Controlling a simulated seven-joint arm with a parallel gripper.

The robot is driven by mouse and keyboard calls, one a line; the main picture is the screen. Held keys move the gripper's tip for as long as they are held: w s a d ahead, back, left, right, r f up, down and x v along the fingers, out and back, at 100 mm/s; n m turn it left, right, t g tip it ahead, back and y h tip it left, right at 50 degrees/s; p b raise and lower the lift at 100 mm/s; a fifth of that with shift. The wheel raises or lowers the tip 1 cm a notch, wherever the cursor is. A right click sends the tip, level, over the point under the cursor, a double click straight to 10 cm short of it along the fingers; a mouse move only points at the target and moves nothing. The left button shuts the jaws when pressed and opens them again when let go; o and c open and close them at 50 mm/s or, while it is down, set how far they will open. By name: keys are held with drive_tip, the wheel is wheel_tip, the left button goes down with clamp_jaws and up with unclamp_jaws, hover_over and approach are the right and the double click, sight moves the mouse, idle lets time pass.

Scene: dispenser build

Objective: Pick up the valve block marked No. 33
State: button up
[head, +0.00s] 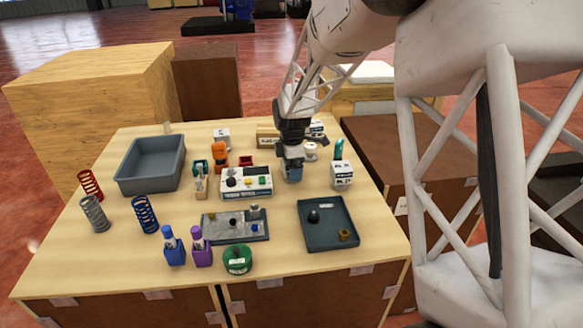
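A white block with dark markings (342,176) stands on the table to the right of my gripper. Another small pale block (222,137) stands at the back, left of the gripper. The lettering on both is too small to read, so I cannot tell which one is No. 33. My gripper (292,167) points down over the table, right of the white panel box. A blue-grey shape (292,174) shows at its fingertips; I cannot tell whether it is held or part of the gripper.
A grey bin (152,164) stands at the back left, near several springs. A white panel box (247,182), a grey plate with parts (235,226) and a dark tray (328,240) fill the middle. Blue and purple bottles and a green round container (237,260) stand in front.

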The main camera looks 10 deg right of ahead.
drive_tip(key=c, duration=1.4)
drive_tip(key=shift+o, duration=0.2)
drive_tip(key=shift+r, duration=0.1)
drive_tip(key=shift+r, duration=0.75)
wheel_tip(320, 180, up, 2)
drive_tip(key=s, duration=0.5)
drive_tip(key=s+d+r, duration=0.1)
drive_tip(key=s, duration=1)
drive_tip(key=shift+d+r, duration=0.15)
